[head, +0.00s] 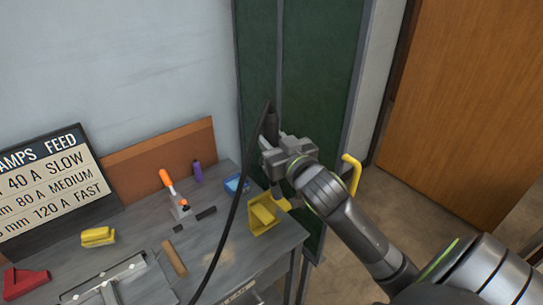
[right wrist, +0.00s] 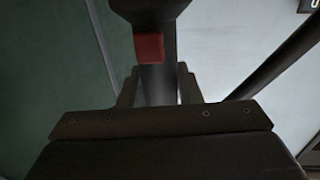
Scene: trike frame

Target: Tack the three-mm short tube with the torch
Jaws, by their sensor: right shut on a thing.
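My right gripper (head: 272,146) is raised beyond the bench's right end, in front of the green panel. It is shut on the dark torch (head: 270,122), whose black cable loops down across the bench. In the right wrist view the torch (right wrist: 158,85) stands between the fingers, with a red button (right wrist: 149,48) on it. A metal fixture (head: 110,283) lies at the bench's front left, partly cut off by the frame. Short dark pieces (head: 206,213) and a brown rod (head: 173,262) lie on the bench. I cannot tell which is the three-mm short tube. My left gripper is out of view.
A sign (head: 45,185) lists amps and feed. An orange-handled clamp (head: 175,195), purple bottle (head: 198,172), blue tray (head: 236,184), yellow bin (head: 263,222), yellow block (head: 98,237) and red piece (head: 24,282) stand on the bench (head: 215,250). A yellow hook (head: 351,174) is right of my gripper.

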